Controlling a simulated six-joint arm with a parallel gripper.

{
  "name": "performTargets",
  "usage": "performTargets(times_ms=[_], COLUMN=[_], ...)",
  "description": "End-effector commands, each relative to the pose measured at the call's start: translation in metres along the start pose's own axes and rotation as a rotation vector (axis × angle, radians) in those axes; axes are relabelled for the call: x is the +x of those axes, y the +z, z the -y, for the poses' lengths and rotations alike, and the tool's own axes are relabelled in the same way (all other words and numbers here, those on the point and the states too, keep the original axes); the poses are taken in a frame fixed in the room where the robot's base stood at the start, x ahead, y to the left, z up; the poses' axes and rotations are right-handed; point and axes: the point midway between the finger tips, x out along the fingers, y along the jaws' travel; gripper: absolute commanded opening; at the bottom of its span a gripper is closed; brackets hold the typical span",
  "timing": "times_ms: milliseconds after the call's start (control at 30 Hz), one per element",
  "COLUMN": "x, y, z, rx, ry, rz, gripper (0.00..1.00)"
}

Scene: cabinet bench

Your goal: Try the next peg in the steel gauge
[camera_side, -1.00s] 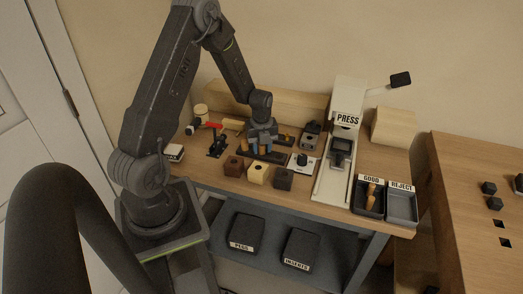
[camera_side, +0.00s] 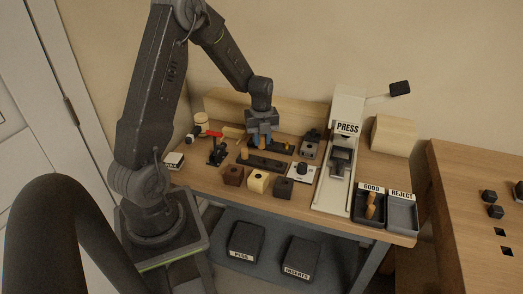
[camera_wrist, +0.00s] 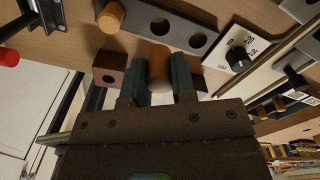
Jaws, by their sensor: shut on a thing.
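My gripper (camera_side: 262,138) is shut on a wooden peg (camera_wrist: 159,63), which hangs between the two fingers in the wrist view. In the side view the peg is just above the dark rack bar (camera_side: 275,167). Another peg (camera_side: 244,153) stands upright at the bar's left end; it also shows in the wrist view (camera_wrist: 110,16), beside empty holes in the bar (camera_wrist: 160,27). The held peg's lower end is clear of the bar's holes.
Brown (camera_side: 233,175), pale (camera_side: 258,182) and dark (camera_side: 283,187) blocks line the front. A white dial plate (camera_side: 301,173) is beside them. The press (camera_side: 335,185) stands right. The GOOD tray (camera_side: 361,211) holds pegs; the REJECT tray (camera_side: 403,218) looks empty.

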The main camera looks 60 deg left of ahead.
Motion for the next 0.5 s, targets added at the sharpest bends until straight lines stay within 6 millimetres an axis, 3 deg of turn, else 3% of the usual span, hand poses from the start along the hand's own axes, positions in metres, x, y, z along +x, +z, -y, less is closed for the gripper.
performTargets(times_ms=[100,267,500], x=[-0.019,-0.031,-0.033], y=[0.000,0.004,0.021], z=[0.000,0.011,0.070], rx=[-0.001,-0.056,-0.372], ry=[-0.002,-0.001,0.001], rz=[0.002,0.000,-0.001], gripper=[0.02,0.02,0.02])
